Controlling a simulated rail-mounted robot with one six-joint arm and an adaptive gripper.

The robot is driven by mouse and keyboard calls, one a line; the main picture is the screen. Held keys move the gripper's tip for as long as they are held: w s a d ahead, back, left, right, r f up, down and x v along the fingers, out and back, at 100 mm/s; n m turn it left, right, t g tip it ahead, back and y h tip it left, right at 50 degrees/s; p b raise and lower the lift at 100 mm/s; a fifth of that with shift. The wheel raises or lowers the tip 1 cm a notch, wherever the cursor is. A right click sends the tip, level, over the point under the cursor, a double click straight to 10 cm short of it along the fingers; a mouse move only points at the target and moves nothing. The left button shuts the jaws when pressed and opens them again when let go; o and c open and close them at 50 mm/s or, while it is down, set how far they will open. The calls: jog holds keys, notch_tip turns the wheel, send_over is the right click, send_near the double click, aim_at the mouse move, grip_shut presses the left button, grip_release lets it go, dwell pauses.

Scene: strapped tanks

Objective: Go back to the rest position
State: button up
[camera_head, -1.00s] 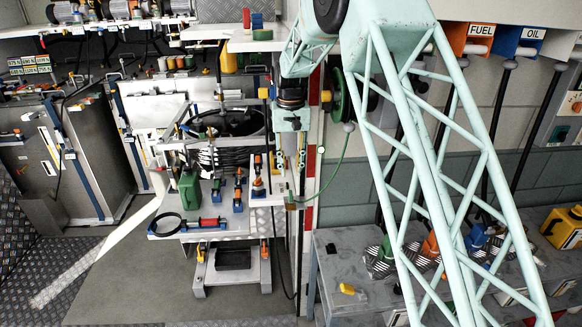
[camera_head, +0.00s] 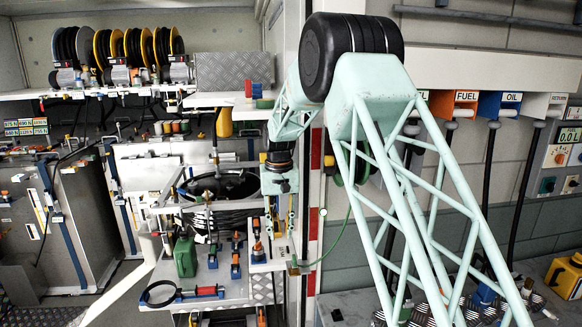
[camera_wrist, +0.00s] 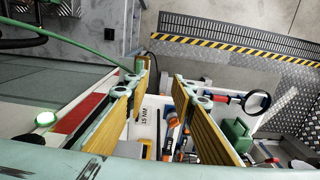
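My gripper (camera_wrist: 162,80) is open in the wrist view, with a clear gap between its two yellow-padded fingers and nothing held. In the head view my gripper (camera_head: 284,218) points down at mid-picture, in front of the workbench area and just left of a red-and-white post (camera_head: 313,190). Grey tanks (camera_head: 75,225) with blue straps stand at the far left, well away from it. My pale green lattice arm covers part of the wall on the right.
A green cord (camera_head: 338,238) hangs close to my gripper. A green can (camera_head: 185,257) and a black-ringed magnifier (camera_head: 160,293) with a red handle are on the bench below left. Cable reels (camera_head: 110,45) line the upper shelf. FUEL (camera_head: 466,97) and OIL (camera_head: 511,97) holders are on the right wall.

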jog(key=s+d+r+t+b, duration=0.1)
jog(key=s+d+r+b, duration=0.1)
jog(key=s+d+r, duration=0.55)
jog(key=s+d+r+b, duration=0.25)
jog(key=s+r, duration=0.25)
jog(key=s, duration=0.5)
jog(key=s+d+r+t+b, duration=0.1)
jog(key=s+d+r, duration=0.5)
jog(key=s, duration=0.2)
jog(key=s+d+m+b, duration=0.1)
jog(key=s+d+b, duration=0.15)
jog(key=s, duration=0.65)
jog(key=s+d+b, duration=0.1)
jog(key=s+d, duration=0.2)
jog(key=s, duration=0.7)
jog(key=s+d+f+t+b, duration=0.1)
jog(key=s+f, duration=0.2)
jog(key=s, duration=0.5)
jog(key=s+d+f+b, duration=0.2)
jog(key=s+f, duration=0.2)
jog(key=s, duration=0.5)
jog(key=shift+d+m+t, duration=0.15)
jog(key=shift+m+t, duration=0.15)
jog(key=shift+t, duration=0.1)
jog(key=shift+d, duration=0.15)
